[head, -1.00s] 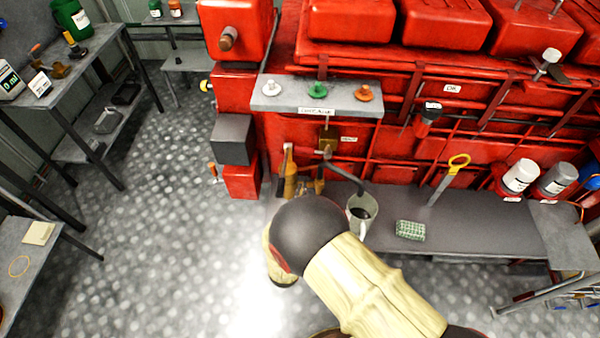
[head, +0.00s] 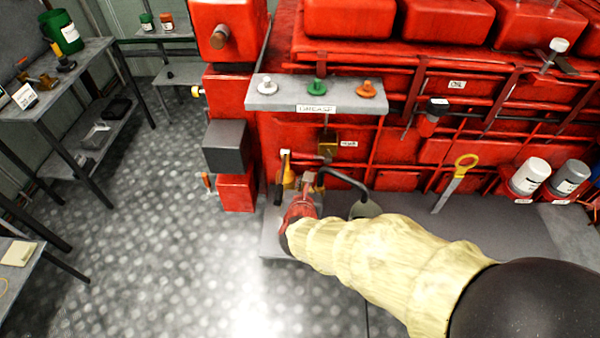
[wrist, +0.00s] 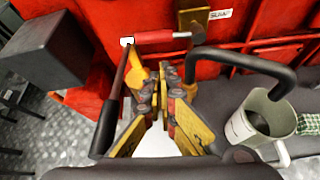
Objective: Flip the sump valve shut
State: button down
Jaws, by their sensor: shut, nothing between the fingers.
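The sump valve is a small brass block (head: 327,148) on the red engine side, beside a white label; in the wrist view its brass part (wrist: 193,16) sits at the top, beside the "SUMP" label. A red bar (wrist: 160,37) runs left from it to a pale corner, where a long black grip (wrist: 108,115) comes down towards the camera. This looks like the valve's lever. My gripper (wrist: 165,78) is shut and empty, its yellow-and-black fingers just right of the black grip and below the red bar. Contact cannot be told.
A black bent pipe (wrist: 245,60) arches right of my gripper to a pale mug (wrist: 255,118). A green checked pad (wrist: 309,123) lies beyond the mug. A grey box (wrist: 42,55) juts out at left. A shelf (head: 318,96) with coloured caps overhangs the valve. Open floor (head: 170,220) lies left.

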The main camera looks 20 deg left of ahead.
jog(key=shift+s+a+r+n+y, duration=0.15)
jog(key=shift+s+r+n+y, duration=0.2)
jog(key=shift+r, duration=0.15)
jog(key=shift+w, duration=0.1)
jog(key=b+x, duration=0.4)
jog(key=x, duration=0.6)
dwell(0.3)
